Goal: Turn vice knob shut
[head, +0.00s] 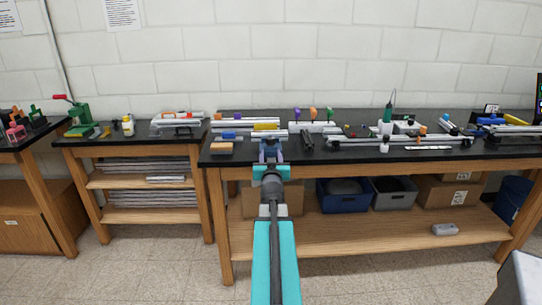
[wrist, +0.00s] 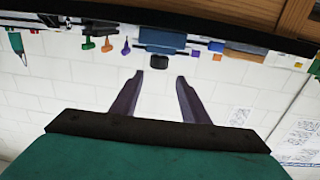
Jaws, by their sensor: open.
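In the wrist view, which looks upside down, a blue vice (wrist: 163,40) sits at the table's edge. A small black knob (wrist: 160,62) sticks out from its front, towards me. My gripper (wrist: 160,76) is open, with its two dark fingers spread and pointing at the vice. The knob lines up with the gap between the fingertips, just beyond them, and nothing is held. In the head view, my gripper (head: 271,149) is at the front edge of the middle bench and hides the knob and most of the vice.
The black bench top (head: 325,151) carries extrusion bars, coloured clamps and a yellow block (head: 266,126). An orange block (head: 221,148) lies left of my gripper. Blue bin (head: 343,196) and boxes stand on the shelf below. The floor in front is clear.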

